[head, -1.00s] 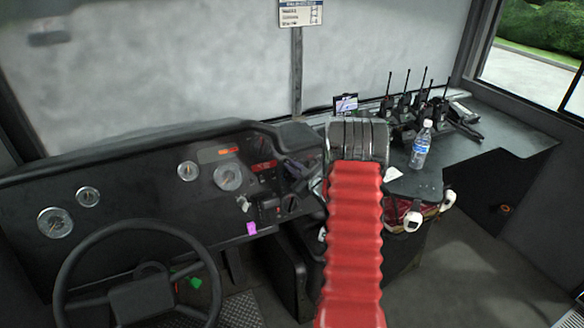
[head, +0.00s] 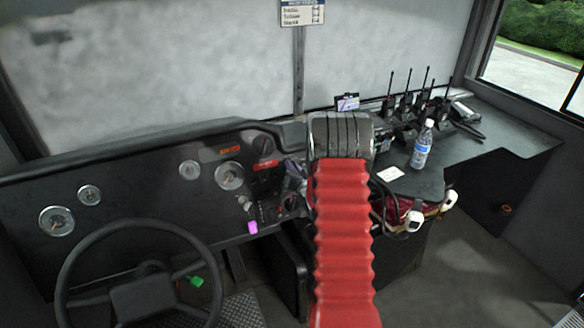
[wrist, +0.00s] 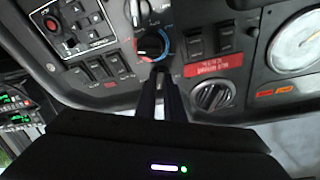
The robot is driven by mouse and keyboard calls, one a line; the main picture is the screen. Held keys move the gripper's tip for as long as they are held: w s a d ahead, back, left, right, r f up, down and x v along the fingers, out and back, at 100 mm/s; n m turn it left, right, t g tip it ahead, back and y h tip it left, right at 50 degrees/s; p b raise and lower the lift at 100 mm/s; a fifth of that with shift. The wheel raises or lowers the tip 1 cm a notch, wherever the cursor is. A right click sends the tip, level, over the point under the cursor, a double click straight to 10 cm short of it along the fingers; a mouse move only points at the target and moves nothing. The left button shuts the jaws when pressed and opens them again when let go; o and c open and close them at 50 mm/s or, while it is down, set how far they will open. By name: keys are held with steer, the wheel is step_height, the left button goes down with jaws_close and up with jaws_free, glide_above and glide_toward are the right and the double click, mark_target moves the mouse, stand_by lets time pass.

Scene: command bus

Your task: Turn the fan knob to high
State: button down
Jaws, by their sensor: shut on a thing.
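In the wrist view my gripper (wrist: 159,72) reaches the dashboard panel with its two dark fingers close together. The fingertips are shut at a dark round knob (wrist: 152,46) with a red and blue ring. Their exact contact with it is partly hidden. A ribbed grey knob (wrist: 213,95) sits to the right, by a red label (wrist: 214,65). I cannot read which one is marked for the fan. In the head view my arm hides the fingertips.
Rocker switches (wrist: 210,40) and a red button (wrist: 70,40) flank the knobs. In the head view, the steering wheel (head: 142,300) is at lower left. A water bottle (head: 422,145) and several radios (head: 408,103) stand on the right counter.

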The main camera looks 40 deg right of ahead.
steer(key=m, duration=0.4)
steer(key=m+g+h, duration=0.1)
steer(key=m, duration=0.1)
steer(key=shift+w+a+r, duration=0.15)
steer(key=shift+w+a, duration=0.05)
steer(key=shift+w, duration=0.05)
steer(key=shift+r+m+g, duration=0.1)
steer(key=shift+m+g, duration=0.6)
steer(key=shift+m, duration=1.8)
steer(key=c, duration=1.9)
jaws_free()
steer(key=shift+o, duration=0.2)
steer(key=shift+s+d, duration=0.1)
steer(key=shift+f, duration=0.25)
steer(key=shift+s, duration=0.15)
steer(key=v, duration=1.3)
steer(key=shift+s+a+r, duration=0.15)
steer(key=shift+a+r, duration=0.1)
steer(key=shift+a, duration=0.05)
